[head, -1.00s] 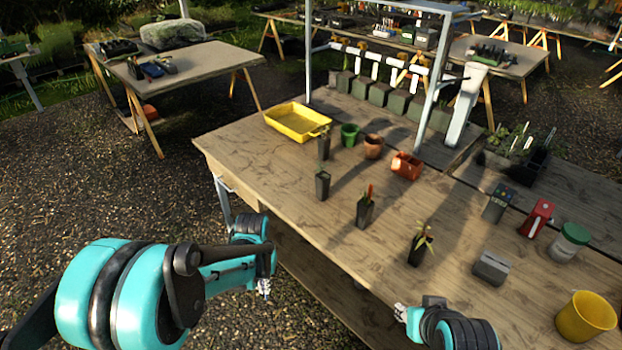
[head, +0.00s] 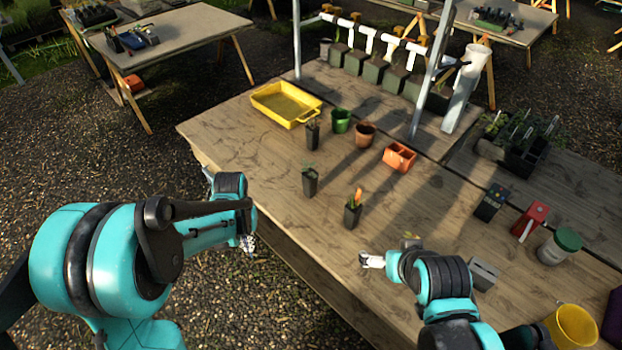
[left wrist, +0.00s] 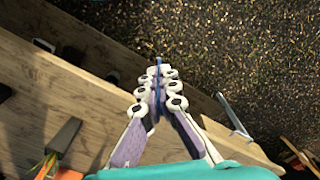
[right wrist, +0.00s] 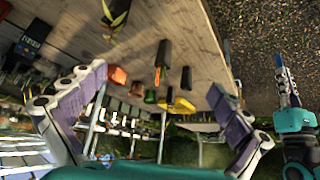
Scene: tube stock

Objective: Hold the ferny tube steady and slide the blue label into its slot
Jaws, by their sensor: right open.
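Several dark plant tubes stand upright on the bench. One with thin green foliage (head: 310,182) stands mid-left, another tube (head: 312,135) behind it. A tube with an orange label (head: 353,214) is nearer the middle. A yellow-leaved tube (right wrist: 115,14) shows in the right wrist view. I cannot tell for certain which plant is ferny. My left gripper (head: 248,245) is off the bench's front edge, shut on a thin blue label (left wrist: 158,64). My right gripper (head: 368,261) is open and empty above the front of the bench, mostly covering the yellow-leaved tube in the head view.
A yellow tray (head: 287,104), a green pot (head: 341,121), a terracotta pot (head: 365,134) and an orange container (head: 399,157) stand farther back. A grey block (head: 485,273), a red item (head: 531,222), a green-lidded jar (head: 559,247) and a yellow bucket (head: 571,327) are at right.

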